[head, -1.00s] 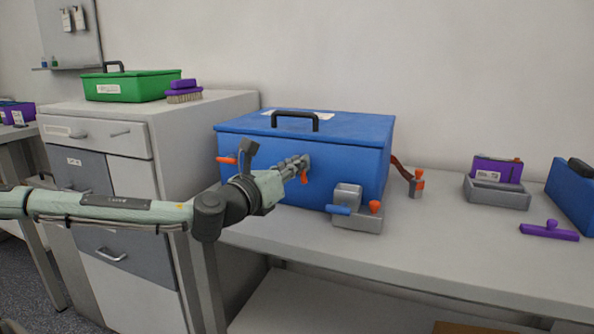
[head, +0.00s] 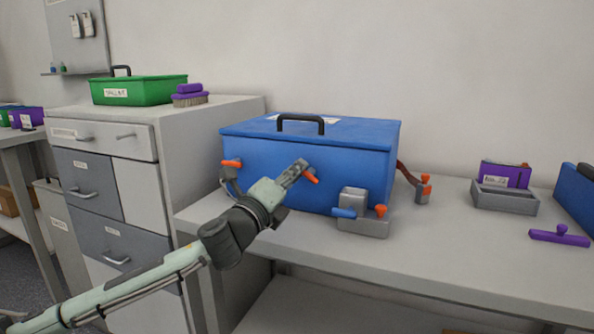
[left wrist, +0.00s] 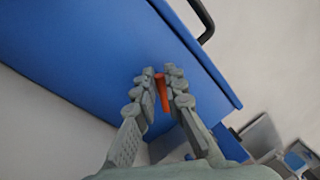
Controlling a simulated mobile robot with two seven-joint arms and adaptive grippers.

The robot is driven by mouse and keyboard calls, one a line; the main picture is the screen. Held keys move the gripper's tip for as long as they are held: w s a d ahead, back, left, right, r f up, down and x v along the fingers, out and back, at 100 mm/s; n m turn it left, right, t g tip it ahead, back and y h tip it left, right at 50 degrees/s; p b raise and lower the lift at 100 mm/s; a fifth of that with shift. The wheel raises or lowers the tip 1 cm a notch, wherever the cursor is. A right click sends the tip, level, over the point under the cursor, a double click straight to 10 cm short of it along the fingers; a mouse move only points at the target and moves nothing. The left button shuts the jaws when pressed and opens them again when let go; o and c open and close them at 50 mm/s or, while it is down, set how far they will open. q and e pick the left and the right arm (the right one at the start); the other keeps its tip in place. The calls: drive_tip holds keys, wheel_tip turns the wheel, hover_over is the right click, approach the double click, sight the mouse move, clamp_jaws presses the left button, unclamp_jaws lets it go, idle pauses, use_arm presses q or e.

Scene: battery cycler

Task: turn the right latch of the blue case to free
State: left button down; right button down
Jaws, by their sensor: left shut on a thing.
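The blue case (head: 270,162) stands closed on the bench, with a black handle on its lid. Its right latch (head: 312,178) is an orange lever on the front face, slanting down to the right. My left gripper (head: 301,168) is at this latch, partly covering it. In the left wrist view the fingers (left wrist: 161,84) are shut on the orange lever (left wrist: 161,92), one on each side. The left latch (head: 232,163) of the case is another orange lever, lying about level. My right gripper is not in view.
A grey fixture (head: 362,224) with blue and orange handles stands just right of my gripper, before the case. An orange-topped piece (head: 424,186), a grey tray (head: 504,200) and a purple tool (head: 559,236) lie further right. Drawers (head: 110,185) stand left.

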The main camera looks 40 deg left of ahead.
use_arm(q)
drive_tip(key=n+y, duration=0.1)
drive_tip(key=n, duration=0.2)
drive_tip(key=f+n, duration=0.1)
drive_tip(key=n, duration=0.3)
drive_tip(key=shift+f+y+p, duration=0.1)
drive_tip(key=shift+y+p, duration=0.25)
drive_tip(key=shift+y, duration=0.05)
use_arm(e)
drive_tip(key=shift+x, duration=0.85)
use_arm(q)
drive_tip(key=shift+n, duration=0.4)
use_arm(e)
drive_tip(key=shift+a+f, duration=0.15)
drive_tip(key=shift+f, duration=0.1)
use_arm(q)
drive_tip(key=c, duration=1.6)
unclamp_jaws()
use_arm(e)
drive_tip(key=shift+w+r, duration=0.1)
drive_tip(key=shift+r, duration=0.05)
